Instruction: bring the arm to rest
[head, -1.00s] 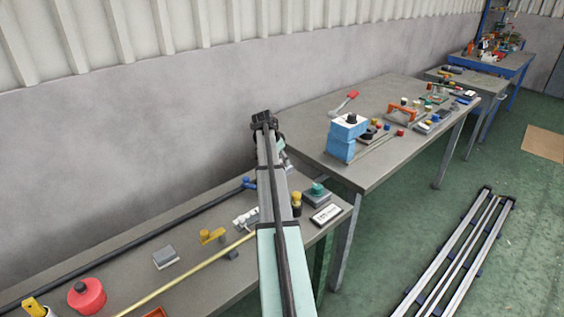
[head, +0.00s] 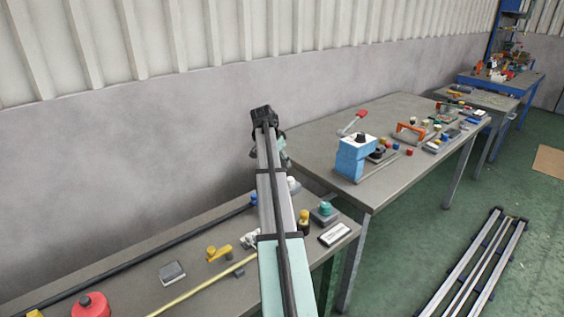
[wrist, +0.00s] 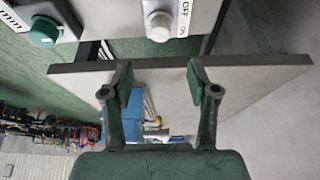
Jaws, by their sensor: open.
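My gripper (wrist: 160,82) shows in the wrist view with its two dark green fingers spread apart and nothing between them. In the head view my arm (head: 274,190) reaches up the middle of the picture over the near bench (head: 130,270); the gripper itself cannot be made out there. In the wrist view a bench edge lies behind the fingers. A teal button (wrist: 43,31) and a pale knob (wrist: 160,26) beside an OFF label are at the top, beyond the fingertips.
The near bench holds a red round part (head: 90,306), a grey block (head: 172,272), a yellow part (head: 218,253) and a teal-topped box (head: 323,213). Metal rails (head: 478,265) lie on the green floor (head: 400,265).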

